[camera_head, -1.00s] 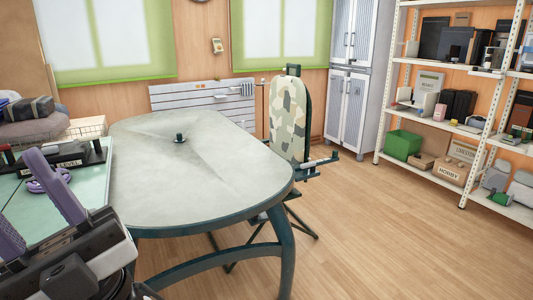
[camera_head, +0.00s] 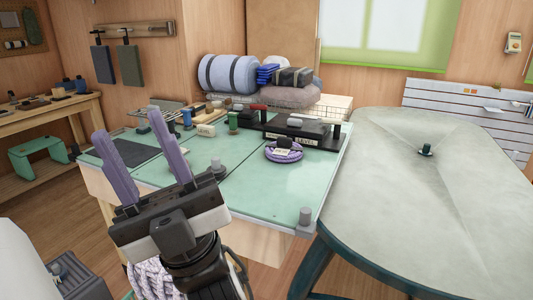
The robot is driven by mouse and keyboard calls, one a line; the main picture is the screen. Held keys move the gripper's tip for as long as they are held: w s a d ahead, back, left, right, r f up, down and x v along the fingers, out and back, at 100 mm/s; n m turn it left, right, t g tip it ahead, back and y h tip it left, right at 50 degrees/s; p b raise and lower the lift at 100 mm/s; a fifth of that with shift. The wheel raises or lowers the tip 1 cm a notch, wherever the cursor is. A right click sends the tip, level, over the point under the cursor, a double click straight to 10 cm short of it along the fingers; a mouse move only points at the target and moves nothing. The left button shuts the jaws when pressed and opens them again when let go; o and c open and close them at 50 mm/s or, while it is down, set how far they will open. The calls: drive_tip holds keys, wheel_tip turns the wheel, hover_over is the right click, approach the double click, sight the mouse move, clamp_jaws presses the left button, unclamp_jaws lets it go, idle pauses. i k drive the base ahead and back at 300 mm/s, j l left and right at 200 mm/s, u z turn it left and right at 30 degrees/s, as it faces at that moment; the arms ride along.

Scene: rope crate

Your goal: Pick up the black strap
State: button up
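My gripper (camera_head: 126,122) is open and empty, with two purple fingers spread wide and pointing up at the lower left. It is in front of the green-topped worktable (camera_head: 270,192). A dark folded bundle (camera_head: 293,77) lies on a grey cushion (camera_head: 288,97) at the back of the table; I cannot tell whether it is the black strap. It is well beyond my gripper and to its right. A purple coil (camera_head: 284,154) with a pale tag and a dark top lies nearer on the table. White rope (camera_head: 155,279) shows below my gripper, partly hidden by it.
A black tray marked LEVEL (camera_head: 310,134) lies behind the coil. Blue straps (camera_head: 267,73) and a blue-grey roll (camera_head: 228,73) are at the back. A grey rounded table (camera_head: 440,180) stands close on the right. A wooden bench (camera_head: 50,115) is at the left.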

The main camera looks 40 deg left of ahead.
sight(219, 171)
drive_tip(key=i+u, duration=0.2)
drive_tip(key=u, duration=0.2)
drive_tip(key=i+u, duration=0.2)
drive_tip(key=u, duration=0.2)
drive_tip(key=i+u, duration=0.15)
drive_tip(key=u, duration=0.25)
drive_tip(key=i+u, duration=0.35)
drive_tip(key=u, duration=0.15)
drive_tip(key=i+l+u, duration=0.2)
drive_tip(key=i+u, duration=0.15)
drive_tip(key=u, duration=0.15)
